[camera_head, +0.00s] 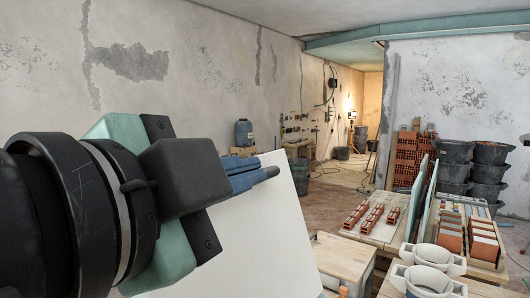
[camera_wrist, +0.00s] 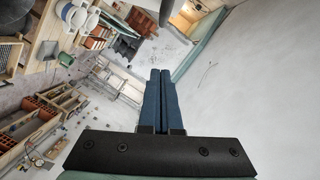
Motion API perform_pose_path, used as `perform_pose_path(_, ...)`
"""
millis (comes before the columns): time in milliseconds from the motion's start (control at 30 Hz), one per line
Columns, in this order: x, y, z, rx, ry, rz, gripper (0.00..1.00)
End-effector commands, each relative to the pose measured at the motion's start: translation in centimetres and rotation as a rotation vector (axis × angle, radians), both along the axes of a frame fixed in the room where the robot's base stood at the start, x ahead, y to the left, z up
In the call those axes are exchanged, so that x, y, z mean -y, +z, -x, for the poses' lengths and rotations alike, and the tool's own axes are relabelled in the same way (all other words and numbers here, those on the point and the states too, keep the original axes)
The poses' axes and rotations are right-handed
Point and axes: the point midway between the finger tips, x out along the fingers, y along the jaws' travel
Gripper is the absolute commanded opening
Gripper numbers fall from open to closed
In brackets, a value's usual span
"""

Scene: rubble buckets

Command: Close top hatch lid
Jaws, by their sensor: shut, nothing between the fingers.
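A plain white flat panel (camera_head: 262,232), which looks like the raised hatch lid, stands tilted in the middle of the head view. Its lower left part is hidden behind my arm. My gripper (camera_head: 272,172) is shut and empty, its blue fingers pointing right across the panel's upper part. I cannot tell whether the fingers touch the panel. In the wrist view the two fingers (camera_wrist: 160,74) lie together with nothing between them. I cannot make out the panel clearly in the wrist view, nor the hatch opening it belongs to.
A wooden table (camera_head: 343,262) stands just right of the panel. Red bricks (camera_head: 375,215) lie on a board behind it. White-grey buckets (camera_head: 428,278) stand at the lower right, and stacked black buckets (camera_head: 489,170) stand farther back.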

Motion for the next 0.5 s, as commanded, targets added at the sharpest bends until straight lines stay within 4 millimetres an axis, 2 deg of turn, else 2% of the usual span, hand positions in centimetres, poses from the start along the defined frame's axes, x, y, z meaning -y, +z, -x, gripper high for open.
perform_pose_path(367, 3.5, -0.7, -7.3, -0.004, -0.004, 0.004, 0.00)
perform_pose_path(500, 1.9, -1.9, -8.4, -0.005, 0.003, 0.008, 0.00)
